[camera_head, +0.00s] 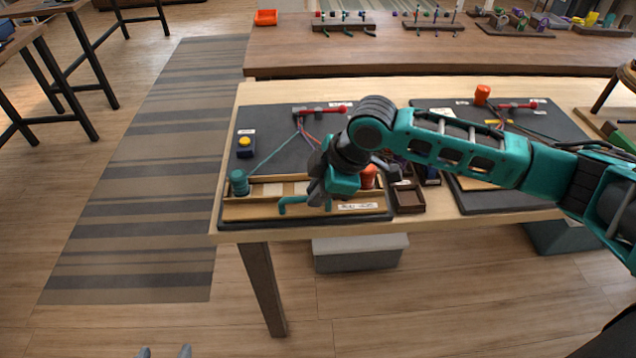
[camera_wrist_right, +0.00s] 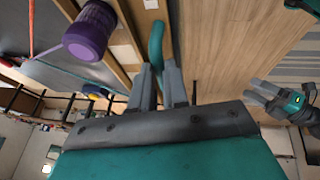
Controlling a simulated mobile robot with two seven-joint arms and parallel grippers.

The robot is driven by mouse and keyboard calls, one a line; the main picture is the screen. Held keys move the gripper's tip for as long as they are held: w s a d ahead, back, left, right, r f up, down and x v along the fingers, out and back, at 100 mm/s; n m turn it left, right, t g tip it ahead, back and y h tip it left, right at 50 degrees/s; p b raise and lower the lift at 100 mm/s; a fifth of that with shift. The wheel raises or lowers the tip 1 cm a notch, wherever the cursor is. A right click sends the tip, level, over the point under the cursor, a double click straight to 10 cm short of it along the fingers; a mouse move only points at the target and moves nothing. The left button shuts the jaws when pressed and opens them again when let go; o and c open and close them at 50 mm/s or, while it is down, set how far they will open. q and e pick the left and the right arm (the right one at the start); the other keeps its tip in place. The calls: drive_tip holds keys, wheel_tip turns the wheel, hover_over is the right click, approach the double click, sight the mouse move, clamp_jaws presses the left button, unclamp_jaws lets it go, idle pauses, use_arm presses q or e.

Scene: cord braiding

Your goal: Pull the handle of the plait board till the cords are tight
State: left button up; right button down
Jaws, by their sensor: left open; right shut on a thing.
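The plait board (camera_head: 275,120) is a dark slab at the left end of the light wooden table. Red, blue and teal cords (camera_head: 278,155) run from a red-tipped clamp at its back; the teal one looks straight and leads to the teal bobbin (camera_head: 239,183). The teal bent handle (camera_head: 291,204) is at the front rail; it also shows in the right wrist view (camera_wrist_right: 155,42). My right gripper (camera_wrist_right: 159,72) is shut on the handle, and my wrist hides part of the board. My left gripper (camera_head: 165,352) is open and empty at the bottom edge, away from the table.
A purple bobbin (camera_wrist_right: 88,38) is close beside my right fingers. An orange-red bobbin (camera_head: 368,178) and a small dark tray (camera_head: 409,199) are right of my wrist. A yellow button (camera_head: 245,142) is at the board's left. A second board lies to the right, and a grey bin (camera_head: 360,255) is below the table.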

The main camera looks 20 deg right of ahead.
drive_tip(key=shift+s+a, duration=0.15)
drive_tip(key=shift+s, duration=0.2)
drive_tip(key=shift+s+f, duration=0.1)
use_arm(q)
drive_tip(key=shift+s+a, duration=0.1)
drive_tip(key=shift+s, duration=0.6)
use_arm(e)
drive_tip(key=c, duration=1.2)
unclamp_jaws()
use_arm(q)
drive_tip(key=shift+w+r, duration=0.25)
drive_tip(key=shift+w, duration=0.15)
use_arm(e)
drive_tip(key=shift+o, duration=0.4)
drive_tip(key=shift+r, duration=0.3)
use_arm(q)
drive_tip(key=shift+s+r+p, duration=0.25)
drive_tip(key=shift+r+p, duration=0.4)
drive_tip(key=shift+p, duration=0.2)
use_arm(e)
drive_tip(key=v, duration=1.2)
drive_tip(key=shift+s+r, duration=0.2)
